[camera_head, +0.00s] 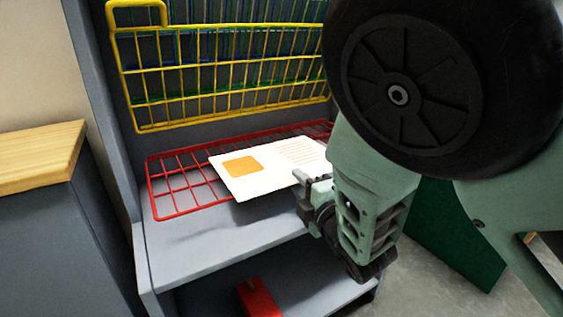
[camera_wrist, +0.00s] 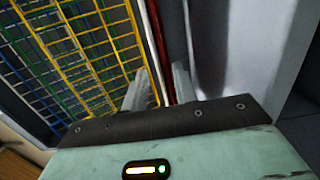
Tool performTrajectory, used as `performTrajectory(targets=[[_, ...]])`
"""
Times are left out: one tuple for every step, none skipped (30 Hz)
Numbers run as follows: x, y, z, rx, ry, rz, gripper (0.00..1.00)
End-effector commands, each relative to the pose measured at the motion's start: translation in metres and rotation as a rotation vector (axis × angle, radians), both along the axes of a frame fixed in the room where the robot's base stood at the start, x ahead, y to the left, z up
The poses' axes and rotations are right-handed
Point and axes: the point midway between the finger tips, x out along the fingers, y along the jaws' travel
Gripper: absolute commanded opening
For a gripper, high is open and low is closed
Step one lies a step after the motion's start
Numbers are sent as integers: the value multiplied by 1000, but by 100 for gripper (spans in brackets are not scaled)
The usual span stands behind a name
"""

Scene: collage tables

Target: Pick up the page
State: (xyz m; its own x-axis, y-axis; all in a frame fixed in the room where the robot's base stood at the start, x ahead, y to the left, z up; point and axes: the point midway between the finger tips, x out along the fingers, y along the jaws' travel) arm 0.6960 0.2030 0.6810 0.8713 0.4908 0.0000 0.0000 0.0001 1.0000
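The page (camera_head: 283,181) is a white sheet with an orange square and faint printed lines. It lies roughly flat over a red wire rack (camera_head: 175,206), with its front part overhanging the rack. My gripper (camera_head: 302,181) is at the page's right front edge. In the wrist view my gripper (camera_wrist: 162,72) has its two fingers apart. The page shows there edge-on as a thin white strip (camera_wrist: 149,45) running between the fingers, with a gap on either side near the tips. The red rack (camera_wrist: 160,35) shows as a line beside it.
The rack rests on a grey shelf unit (camera_head: 200,258). A yellow wire grid (camera_head: 225,95), with green and blue grids behind it, stands at the back. A red object (camera_head: 258,298) is on the lower shelf. A wood-topped cabinet (camera_head: 40,155) stands at left.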

Motion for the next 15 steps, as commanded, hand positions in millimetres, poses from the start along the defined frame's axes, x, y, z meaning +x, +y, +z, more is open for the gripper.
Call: performTrajectory(targets=[[0, 0, 0, 0, 0, 0, 28], [0, 0, 0, 0, 0, 0, 28], [0, 0, 0, 0, 0, 0, 25], [0, 0, 0, 0, 0, 0, 17], [0, 0, 0, 0, 0, 0, 9], [0, 0, 0, 0, 0, 0, 0], [0, 0, 0, 0, 0, 0, 0], [0, 0, 0, 0, 0, 0, 0], [0, 0, 0, 0, 0, 0, 0], [0, 0, 0, 0, 0, 0, 0], [0, 0, 0, 0, 0, 0, 0], [0, 0, 0, 0, 0, 0, 0], [0, 0, 0, 0, 0, 0, 0], [0, 0, 0, 0, 0, 0, 0], [0, 0, 0, 0, 0, 0, 0]])
